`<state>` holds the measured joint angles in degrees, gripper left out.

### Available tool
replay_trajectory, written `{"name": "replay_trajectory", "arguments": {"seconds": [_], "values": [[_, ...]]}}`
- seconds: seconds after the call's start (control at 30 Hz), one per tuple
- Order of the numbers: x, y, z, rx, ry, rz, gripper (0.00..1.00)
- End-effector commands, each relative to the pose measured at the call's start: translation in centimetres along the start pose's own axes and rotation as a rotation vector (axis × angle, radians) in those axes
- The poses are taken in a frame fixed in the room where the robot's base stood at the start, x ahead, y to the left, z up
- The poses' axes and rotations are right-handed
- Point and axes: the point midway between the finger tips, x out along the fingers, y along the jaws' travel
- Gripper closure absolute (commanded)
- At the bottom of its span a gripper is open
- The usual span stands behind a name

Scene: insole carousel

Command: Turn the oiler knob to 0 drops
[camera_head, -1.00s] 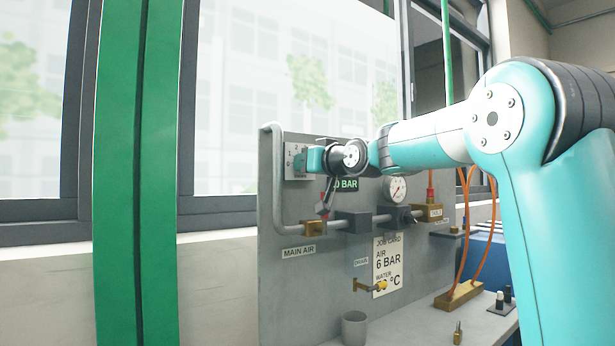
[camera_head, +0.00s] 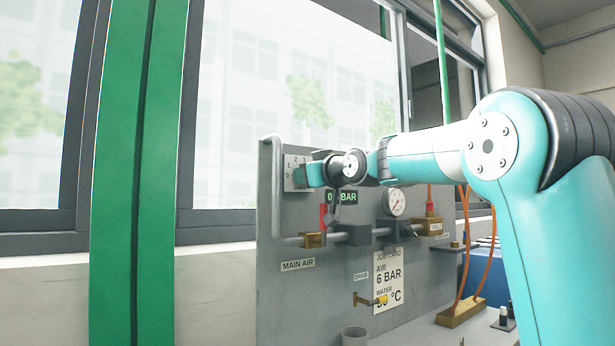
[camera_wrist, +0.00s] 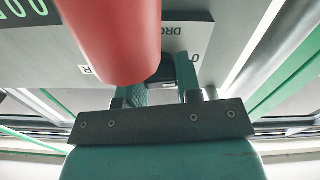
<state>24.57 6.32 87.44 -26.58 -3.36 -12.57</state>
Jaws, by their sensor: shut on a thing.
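The oiler's pale dial plate (camera_head: 290,185) is at the upper left of the grey panel in the head view, with the figures 0, 1, 2 and 3 along its edge. My gripper (camera_head: 301,176) is at this plate from the right and hides the knob. In the wrist view the plate (camera_wrist: 200,38) shows part of the word DROPS and a 0 at the right. My gripper (camera_wrist: 164,85) is shut there on the dark oiler knob, of which little shows behind a red handle. I cannot read where the knob points.
The red handle (camera_wrist: 112,35) stands close to my gripper in the wrist view. The panel (camera_head: 275,225) also bears a pressure display (camera_head: 341,197), a round gauge (camera_head: 393,202), a pipe (camera_head: 290,241) and a brass tap (camera_head: 368,299). A green post (camera_head: 138,180) stands left.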

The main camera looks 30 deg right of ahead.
Motion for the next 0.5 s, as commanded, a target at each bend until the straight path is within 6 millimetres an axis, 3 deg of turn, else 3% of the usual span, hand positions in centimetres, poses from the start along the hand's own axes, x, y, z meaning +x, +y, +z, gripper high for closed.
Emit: {"name": "replay_trajectory", "arguments": {"seconds": [0.03, 0.13, 0.5], "values": [[0.03, -0.03, 0.17, 0.0, -0.004, -0.001, 0.63], [0.03, -0.03, 0.14, 0.0, -0.003, -0.001, 0.43], [-0.68, 0.05, 0.04, 0.0, 0.0, 0.001, 0.43]]}}
